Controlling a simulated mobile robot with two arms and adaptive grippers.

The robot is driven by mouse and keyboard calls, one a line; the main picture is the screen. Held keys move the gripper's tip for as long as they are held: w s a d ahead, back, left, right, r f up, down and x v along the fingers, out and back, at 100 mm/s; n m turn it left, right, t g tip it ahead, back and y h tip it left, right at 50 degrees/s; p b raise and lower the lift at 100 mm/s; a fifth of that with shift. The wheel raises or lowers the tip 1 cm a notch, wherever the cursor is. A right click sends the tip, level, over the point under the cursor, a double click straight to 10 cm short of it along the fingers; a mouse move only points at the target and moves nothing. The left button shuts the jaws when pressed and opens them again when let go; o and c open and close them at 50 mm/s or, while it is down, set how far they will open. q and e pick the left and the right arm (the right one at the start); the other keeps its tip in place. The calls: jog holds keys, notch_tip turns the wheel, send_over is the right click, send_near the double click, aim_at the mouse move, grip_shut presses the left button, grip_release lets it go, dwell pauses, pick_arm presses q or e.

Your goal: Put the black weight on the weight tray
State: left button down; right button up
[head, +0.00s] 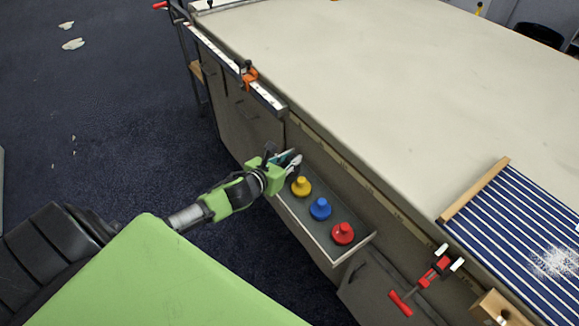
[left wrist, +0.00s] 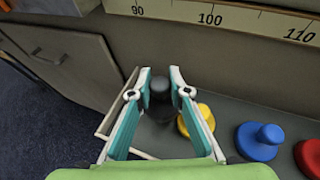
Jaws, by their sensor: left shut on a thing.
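The black weight (left wrist: 160,92) is between the fingers of my left gripper (left wrist: 160,78) in the left wrist view. My left gripper (head: 292,158) is shut on it at the far left end of a shallow grey tray (head: 356,250) on the table's side. In the head view the gripper mostly hides the weight. A yellow weight (head: 301,187), a blue weight (head: 320,208) and a red weight (head: 343,233) stand in a row in the tray. Whether the black weight touches the tray floor is unclear. My right gripper is not in view.
The pale tabletop (head: 390,90) is largely clear. A ruler rail (head: 222,60) with an orange clamp (head: 249,75) runs along its edge. A red clamp (head: 425,282) and a blue striped board (head: 525,220) are at the right. Dark floor lies left.

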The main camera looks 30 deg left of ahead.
aim_at(286, 163)
pick_arm(q)
jog(key=shift+w+a+f, duration=0.3)
jog(key=shift+a+f, duration=0.05)
jog(key=shift+f, duration=1.55)
jog(key=shift+f, duration=0.1)
jog(key=c, duration=1.9)
grip_release()
jog(key=shift+f, duration=0.1)
